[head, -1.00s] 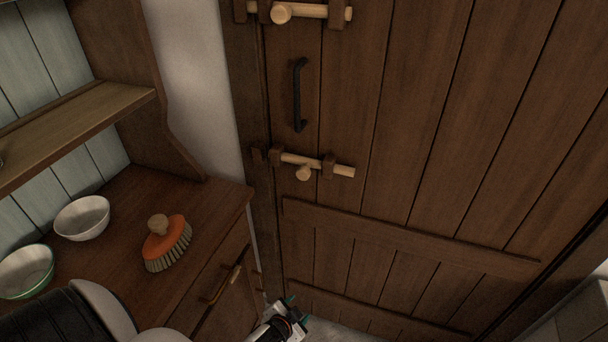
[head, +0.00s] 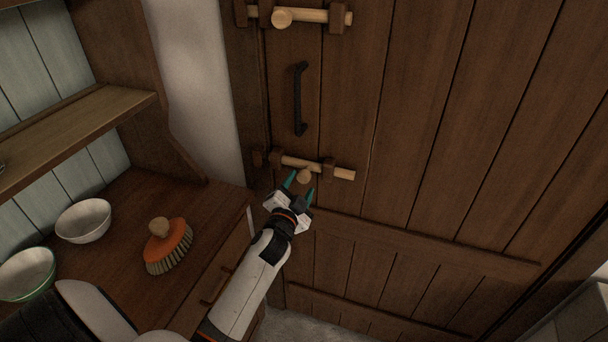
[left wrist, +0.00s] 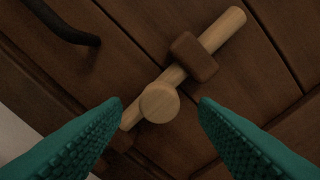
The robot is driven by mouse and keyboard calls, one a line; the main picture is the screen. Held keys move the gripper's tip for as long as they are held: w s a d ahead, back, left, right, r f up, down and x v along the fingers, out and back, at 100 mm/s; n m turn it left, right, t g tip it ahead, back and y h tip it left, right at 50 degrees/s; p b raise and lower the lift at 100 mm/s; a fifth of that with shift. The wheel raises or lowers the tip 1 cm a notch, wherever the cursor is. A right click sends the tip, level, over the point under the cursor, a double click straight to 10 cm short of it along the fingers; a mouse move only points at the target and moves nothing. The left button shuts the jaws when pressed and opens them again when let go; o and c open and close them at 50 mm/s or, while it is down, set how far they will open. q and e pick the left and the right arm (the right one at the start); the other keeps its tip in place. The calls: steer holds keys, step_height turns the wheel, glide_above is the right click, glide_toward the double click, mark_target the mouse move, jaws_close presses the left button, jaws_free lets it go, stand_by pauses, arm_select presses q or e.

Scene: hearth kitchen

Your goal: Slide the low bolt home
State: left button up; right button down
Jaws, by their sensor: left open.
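The low bolt (head: 341,173) is a pale wooden rod on the dark plank door, with a round knob (head: 304,176). Its right end sticks out past the right bracket (head: 328,168). Its left end shows no rod crossing to the catch on the door frame (head: 258,158). My left gripper (head: 300,185) is open, with its teal fingers pointing at the knob. In the left wrist view the knob (left wrist: 160,102) lies between the two fingertips, with no clear contact. The rod (left wrist: 228,27) runs diagonally behind it. My right gripper is out of view.
A black handle (head: 299,98) and an upper bolt (head: 312,15) are above the low bolt. A wooden counter (head: 120,215) at left carries an orange brush (head: 171,243) and two bowls, one white (head: 83,222) and one green-rimmed (head: 27,272). A shelf (head: 85,125) juts out above.

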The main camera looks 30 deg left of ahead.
mark_target(303, 179)
arm_select(q)
steer(key=shift+x, duration=2.25)
steer(key=shift+c, duration=0.2)
